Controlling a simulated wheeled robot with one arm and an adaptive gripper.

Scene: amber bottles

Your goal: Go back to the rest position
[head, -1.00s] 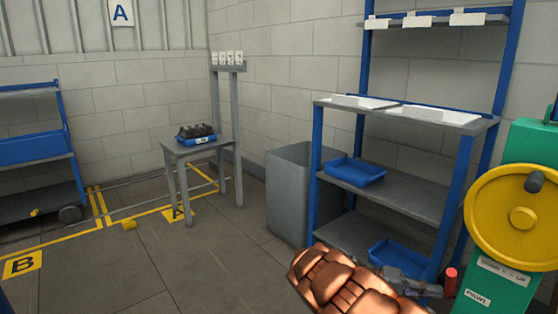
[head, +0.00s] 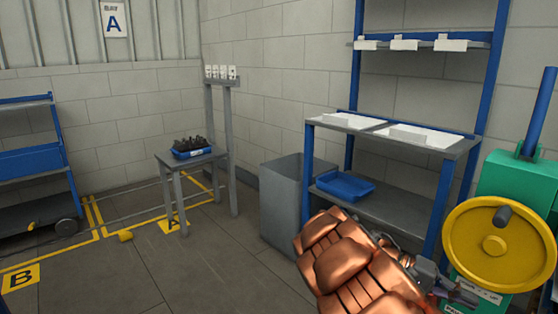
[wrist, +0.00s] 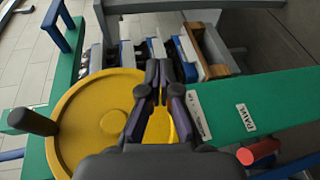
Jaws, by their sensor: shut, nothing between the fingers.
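My gripper (wrist: 159,88) is shut and empty in the wrist view, its dark fingers together in front of the yellow wheel (wrist: 95,115) and the green machine (wrist: 270,105). My copper-coloured arm shows at the bottom of the head view, reaching right toward the yellow wheel (head: 498,245) on the green machine (head: 520,185). The gripper end is small and dark there, in front of the machine's lower left. I cannot tell from these views whether it touches the machine.
A blue shelf unit (head: 435,205) with white sheets and a blue tray (head: 345,186) stands left of the machine. A grey bin (head: 285,205) is beside it. Floor at left is mostly open.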

